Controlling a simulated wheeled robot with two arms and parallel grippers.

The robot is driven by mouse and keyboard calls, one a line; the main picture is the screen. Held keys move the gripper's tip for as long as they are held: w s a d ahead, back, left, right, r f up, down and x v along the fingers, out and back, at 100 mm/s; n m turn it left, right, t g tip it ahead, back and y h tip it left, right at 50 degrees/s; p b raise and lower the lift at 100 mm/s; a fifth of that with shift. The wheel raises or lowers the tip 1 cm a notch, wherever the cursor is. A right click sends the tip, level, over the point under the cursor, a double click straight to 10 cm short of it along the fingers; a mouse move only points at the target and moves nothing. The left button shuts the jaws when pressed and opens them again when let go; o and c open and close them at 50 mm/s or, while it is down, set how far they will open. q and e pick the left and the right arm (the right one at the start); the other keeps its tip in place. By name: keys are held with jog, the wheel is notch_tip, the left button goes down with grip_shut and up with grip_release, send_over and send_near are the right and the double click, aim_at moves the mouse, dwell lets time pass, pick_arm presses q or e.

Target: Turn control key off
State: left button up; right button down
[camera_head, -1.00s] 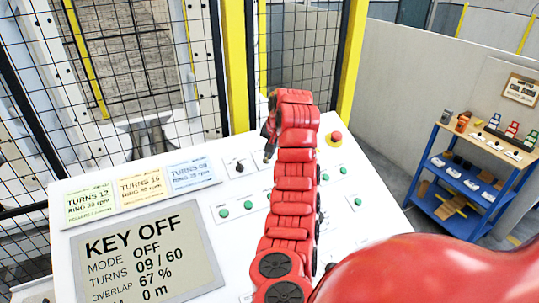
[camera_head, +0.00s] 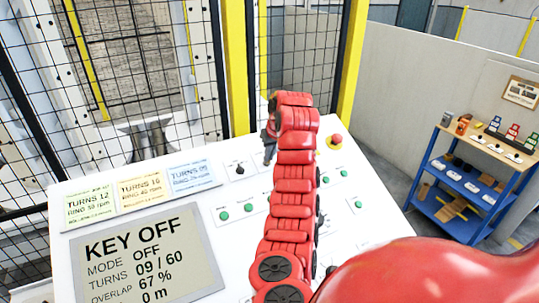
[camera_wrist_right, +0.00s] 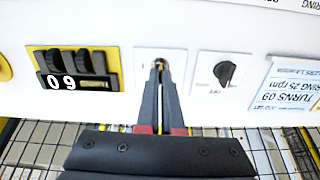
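The control panel (camera_head: 190,225) is a white sloped console. Its screen (camera_head: 140,257) reads KEY OFF and MODE OFF. My right gripper (camera_head: 269,153) is at the upper part of the panel, with its red arm covering much of the middle. In the right wrist view the two dark fingers of my right gripper (camera_wrist_right: 160,68) come close together around a small metallic control key (camera_wrist_right: 160,62) on a pale plate. The fingertips hide most of the key, so its angle is hard to read. My left gripper is out of view.
A red emergency button (camera_head: 336,140) and green buttons (camera_head: 236,211) are near my arm. A mesh fence (camera_head: 300,65) stands behind the panel.

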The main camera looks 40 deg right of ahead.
jog(key=shift+r+n, duration=0.15)
jog(key=shift+n, duration=0.15)
dwell(0.4)
jog(key=c, duration=1.1)
grip_release()
jog(key=shift+o, duration=0.2)
